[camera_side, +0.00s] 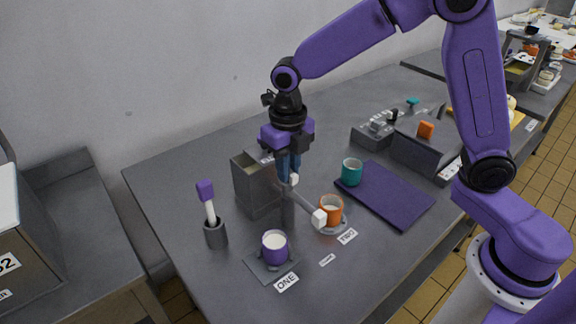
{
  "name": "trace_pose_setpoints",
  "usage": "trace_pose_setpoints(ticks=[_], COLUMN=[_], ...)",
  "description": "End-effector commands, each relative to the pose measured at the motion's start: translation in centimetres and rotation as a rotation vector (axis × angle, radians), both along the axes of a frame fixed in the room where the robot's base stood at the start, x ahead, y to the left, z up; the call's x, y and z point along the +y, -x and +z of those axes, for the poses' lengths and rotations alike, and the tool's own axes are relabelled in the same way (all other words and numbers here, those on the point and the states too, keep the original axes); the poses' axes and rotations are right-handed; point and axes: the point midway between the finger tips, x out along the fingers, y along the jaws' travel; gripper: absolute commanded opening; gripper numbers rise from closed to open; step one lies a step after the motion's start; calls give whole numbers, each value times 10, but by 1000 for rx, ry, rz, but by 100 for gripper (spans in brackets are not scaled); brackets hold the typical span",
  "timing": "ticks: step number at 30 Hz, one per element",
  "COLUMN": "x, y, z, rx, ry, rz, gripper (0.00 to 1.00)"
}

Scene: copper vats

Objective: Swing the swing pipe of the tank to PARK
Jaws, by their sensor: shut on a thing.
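The tank (252,188) is a grey open-topped box in the middle of the table. A grey swing pipe (303,201) runs from beside the tank toward the lower right. Its white end (319,218) is at the left rim of the orange cup (332,211), near the label TWO (347,237). My gripper (291,176) points down at the tank's right side, its blue fingers shut around a white-tipped part by the pipe's inner end. The exact grip is partly hidden. A purple cup (274,247) with white contents stands by the label ONE (286,282).
A small label (326,260), too small to read, lies between ONE and TWO. A teal cup (351,172) stands at a purple mat (386,195). Grey control boxes (420,150) stand at the back right.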

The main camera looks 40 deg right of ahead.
Motion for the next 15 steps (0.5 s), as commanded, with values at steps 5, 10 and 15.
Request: trace_pose_setpoints(ticks=[5,10,15], x=[0,0,0], y=[-2,-2,-2], z=[2,2,2], rx=[-6,-6,-6], ry=[-3,-3,-3], rz=[6,6,5], gripper=[0,0,40])
